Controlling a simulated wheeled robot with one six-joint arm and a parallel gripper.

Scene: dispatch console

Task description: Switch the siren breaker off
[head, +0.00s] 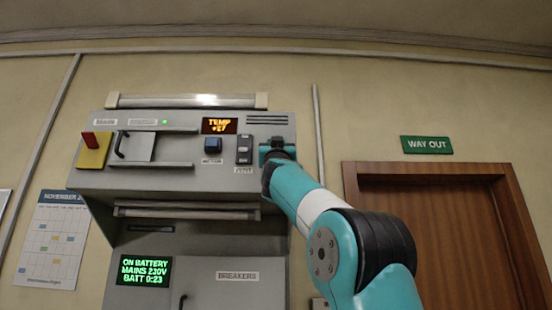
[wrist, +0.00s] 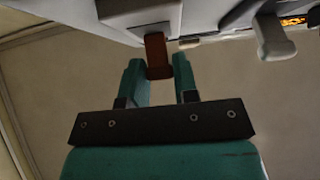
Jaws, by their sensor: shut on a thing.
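My gripper (head: 277,150) is at the right end of the grey console's upper panel (head: 180,178). In the wrist view my gripper's (wrist: 158,72) two teal fingers are shut on a red-brown lever (wrist: 156,50) that sticks out from a pale grey block (wrist: 142,20) on the panel. In the head view my gripper hides this lever. No label that reads siren is legible, so I cannot tell from lettering which breaker this is. A lower door labelled BREAKERS (head: 237,276) is closed.
A pale grey knob (wrist: 273,38) shows nearby in the wrist view. A brown door (head: 445,230) stands right.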

